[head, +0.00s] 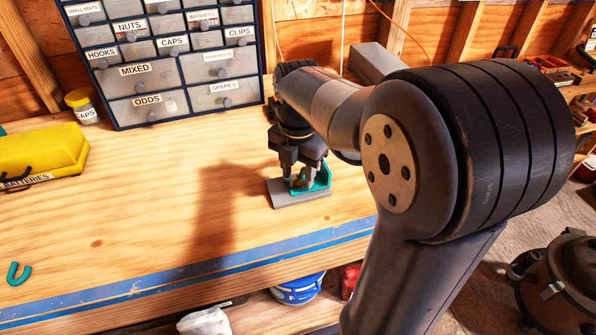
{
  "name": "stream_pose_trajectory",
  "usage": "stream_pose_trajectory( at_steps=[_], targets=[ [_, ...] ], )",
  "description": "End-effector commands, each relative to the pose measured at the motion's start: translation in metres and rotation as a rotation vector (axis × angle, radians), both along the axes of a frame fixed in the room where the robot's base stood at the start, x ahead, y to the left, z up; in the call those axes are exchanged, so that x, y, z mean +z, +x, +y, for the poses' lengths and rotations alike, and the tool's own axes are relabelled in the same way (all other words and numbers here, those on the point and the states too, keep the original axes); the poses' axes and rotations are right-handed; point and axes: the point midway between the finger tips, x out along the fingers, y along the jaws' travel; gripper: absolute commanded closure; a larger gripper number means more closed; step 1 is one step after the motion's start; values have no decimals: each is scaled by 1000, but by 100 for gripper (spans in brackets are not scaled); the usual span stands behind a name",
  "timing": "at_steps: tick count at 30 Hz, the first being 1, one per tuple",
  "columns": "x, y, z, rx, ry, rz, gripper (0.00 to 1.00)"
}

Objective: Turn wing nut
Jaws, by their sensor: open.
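My gripper (301,176) points down over a small grey plate (305,199) on the wooden bench. A teal bracket-like part (324,178) stands on the plate, right beside the fingers. A small brass-coloured piece, perhaps the wing nut (295,181), shows low between the fingertips. The fingers are open around or just above it; I cannot tell whether they touch it. The gripper body and fingers hide much of the fixture.
A drawer cabinet (124,76) with labelled drawers stands at the back. A yellow batteries case (41,156) and a caps jar (82,105) are at left. A teal hook (18,273) lies near the blue-striped front edge (215,269). The bench's middle is clear.

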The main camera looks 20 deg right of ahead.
Motion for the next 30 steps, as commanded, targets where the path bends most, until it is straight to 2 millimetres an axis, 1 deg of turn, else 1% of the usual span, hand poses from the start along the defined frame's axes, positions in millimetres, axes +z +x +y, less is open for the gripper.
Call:
stream_pose_trajectory(
  at_steps=[8, 23, 30],
  targets=[
    [-2, 0, 0, 0, 0, -1, 59],
    [-1, 0, 0, 0, 0, 0, 99],
    [-1, 0, 0, -10, 0, 0, 100]
  ],
)
